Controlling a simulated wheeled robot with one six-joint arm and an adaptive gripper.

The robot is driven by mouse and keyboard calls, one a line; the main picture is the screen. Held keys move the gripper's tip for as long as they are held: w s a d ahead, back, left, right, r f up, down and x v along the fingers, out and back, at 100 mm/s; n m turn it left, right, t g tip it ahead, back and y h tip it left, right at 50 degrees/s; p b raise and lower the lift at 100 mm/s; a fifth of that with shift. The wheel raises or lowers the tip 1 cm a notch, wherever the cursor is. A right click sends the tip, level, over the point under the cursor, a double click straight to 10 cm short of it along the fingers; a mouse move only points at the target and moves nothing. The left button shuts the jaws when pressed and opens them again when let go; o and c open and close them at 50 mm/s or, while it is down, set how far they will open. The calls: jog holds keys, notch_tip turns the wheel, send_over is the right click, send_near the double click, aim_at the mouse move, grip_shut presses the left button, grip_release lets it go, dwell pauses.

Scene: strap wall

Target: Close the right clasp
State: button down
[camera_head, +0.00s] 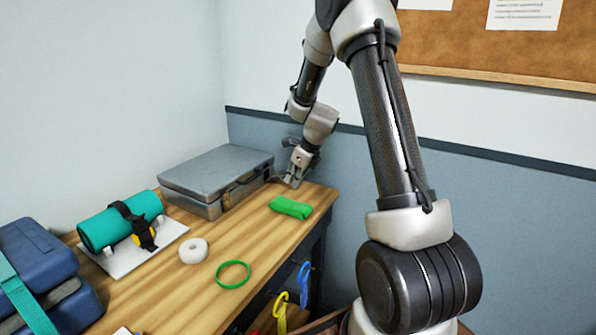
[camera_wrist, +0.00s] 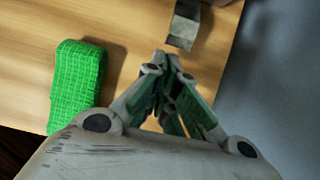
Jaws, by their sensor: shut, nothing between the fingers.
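A grey case (camera_head: 215,170) lies flat on the wooden table, its lid lowered over its base. A dark latch or handle part (camera_head: 227,199) shows on its front. The right clasp is hard to make out near the case's right end, where my gripper (camera_head: 291,183) partly covers the view. My gripper is just right of the case, low over the table. In the wrist view my gripper (camera_wrist: 164,58) has its fingertips together with nothing between them. A grey metal piece (camera_wrist: 183,26) is just beyond the fingertips; I cannot tell whether it is the clasp.
A green cloth bundle (camera_head: 291,207) lies close to my gripper. A white tape roll (camera_head: 193,251), a green ring (camera_head: 233,274), a strapped teal roll (camera_head: 100,228) and a blue case (camera_head: 35,255) are further left. The wall (camera_head: 400,180) is close behind.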

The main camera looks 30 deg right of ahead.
aim_at(282, 179)
jog(key=shift+x, duration=0.85)
jog(key=shift+r, duration=0.15)
jog(key=shift+r+g, duration=0.2)
jog(key=shift+g, duration=0.1)
jog(key=shift+w+a+r+g+h, duration=0.15)
jog(key=shift+r+g+h, duration=0.25)
jog(key=shift+r, duration=0.05)
jog(key=shift+w+a+r+g+h, duration=0.15)
jog(key=shift+w+r+g+h, duration=0.2)
jog(key=shift+r, duration=0.5)
jog(key=shift+w+a+r, duration=0.4)
jog(key=shift+w+r, duration=0.2)
jog(key=shift+r, duration=0.2)
jog(key=shift+w+a+r, duration=0.4)
jog(key=shift+w+r, duration=0.15)
jog(key=shift+r, duration=0.45)
